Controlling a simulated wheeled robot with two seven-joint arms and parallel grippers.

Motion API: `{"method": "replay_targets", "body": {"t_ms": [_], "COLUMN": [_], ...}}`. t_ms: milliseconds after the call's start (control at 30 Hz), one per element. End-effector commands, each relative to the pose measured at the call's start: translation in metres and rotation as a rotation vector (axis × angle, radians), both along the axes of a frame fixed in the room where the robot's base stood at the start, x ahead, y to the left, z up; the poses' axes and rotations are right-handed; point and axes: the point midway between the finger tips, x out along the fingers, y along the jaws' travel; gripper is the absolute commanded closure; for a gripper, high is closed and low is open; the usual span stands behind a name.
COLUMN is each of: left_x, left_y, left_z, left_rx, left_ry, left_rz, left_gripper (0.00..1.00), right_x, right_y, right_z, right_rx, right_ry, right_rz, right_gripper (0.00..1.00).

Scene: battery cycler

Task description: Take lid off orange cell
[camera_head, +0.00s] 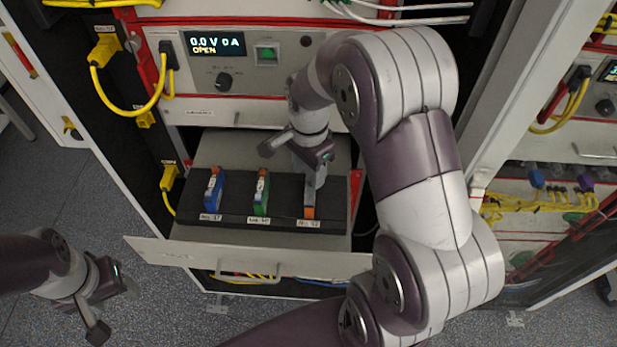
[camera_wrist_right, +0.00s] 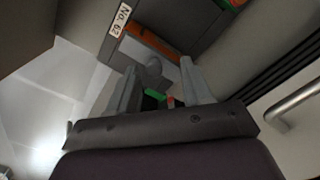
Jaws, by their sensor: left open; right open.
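The orange cell (camera_head: 309,212) stands in the rightmost slot of the black tray (camera_head: 285,221) in the open drawer. My right gripper (camera_head: 316,181) is open, directly above and partly in front of it, hiding its top. In the right wrist view the orange cell (camera_wrist_right: 150,47) lies just beyond the two spread fingers. Whether the fingers touch anything is unclear. My left gripper (camera_head: 118,303) is open and empty at the lower left, away from the drawer.
A blue cell (camera_head: 214,190) and a green cell (camera_head: 261,193) stand to the left in the same tray. The cycler panel (camera_head: 225,65), reading "OPEN", rises behind. Yellow cables (camera_head: 130,108) hang at the left. The drawer front (camera_head: 215,257) borders the near side.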

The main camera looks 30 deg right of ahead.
Motion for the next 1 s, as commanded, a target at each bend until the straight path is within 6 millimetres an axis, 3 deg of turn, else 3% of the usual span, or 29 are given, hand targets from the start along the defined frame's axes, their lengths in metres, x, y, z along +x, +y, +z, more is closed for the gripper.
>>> {"method": "replay_targets", "body": {"t_ms": [100, 300, 367, 467, 833, 1000], "left_x": [0.000, -0.001, -0.001, -0.001, -0.001, -0.001], "left_y": [0.000, 0.000, 0.000, 0.000, 0.000, 0.000], "left_z": [0.005, 0.004, 0.004, 0.004, 0.002, -0.008], "left_rx": [0.000, 0.000, 0.000, 0.000, 0.000, 0.000], "left_ry": [0.001, 0.002, 0.002, 0.002, 0.002, 0.002], "left_rz": [0.000, 0.000, 0.000, 0.000, 0.000, 0.000], "left_gripper": [0.42, 0.42, 0.42, 0.42, 0.42, 0.42], "right_x": [0.000, 0.000, 0.000, 0.000, 0.000, 0.001], "right_y": [0.000, 0.000, 0.000, 0.000, 0.000, 0.000], "right_z": [-0.011, -0.014, -0.014, -0.014, -0.013, 0.002], "right_rx": [0.000, -0.001, -0.001, -0.001, 0.000, -0.001], "right_ry": [0.000, -0.002, -0.002, -0.002, -0.001, -0.005], "right_rz": [0.000, 0.000, 0.000, 0.000, 0.000, 0.000], "right_gripper": [0.51, 0.51, 0.67, 0.99, 1.00, 1.00]}}
